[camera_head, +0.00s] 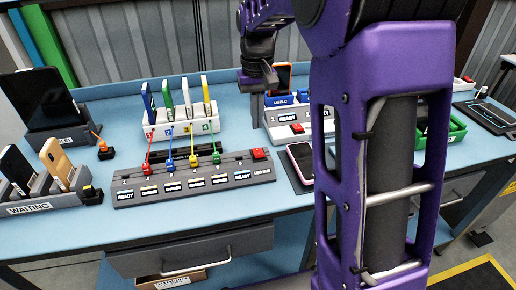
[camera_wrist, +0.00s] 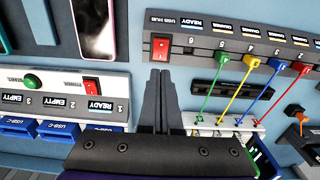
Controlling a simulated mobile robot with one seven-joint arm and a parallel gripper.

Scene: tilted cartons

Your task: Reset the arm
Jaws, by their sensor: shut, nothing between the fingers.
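My gripper (camera_head: 257,112) points down over the blue workbench (camera_head: 225,235), between the white rack of upright devices and the white USB-C station. Its two dark fingers (camera_wrist: 160,78) are together and empty in the wrist view. In the wrist view the fingers lie between the grey USB hub (camera_wrist: 220,55) and the white station (camera_wrist: 60,95). Whether the fingertips touch anything is not clear.
The USB hub (camera_head: 195,183) has red, yellow, blue and green cables running to the white rack (camera_head: 180,128). A pink-edged phone (camera_head: 300,160) lies on a dark pad. A grey WAITING rack (camera_head: 35,200) with phones stands left. A green tray (camera_head: 455,130) sits right. The front bench strip is clear.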

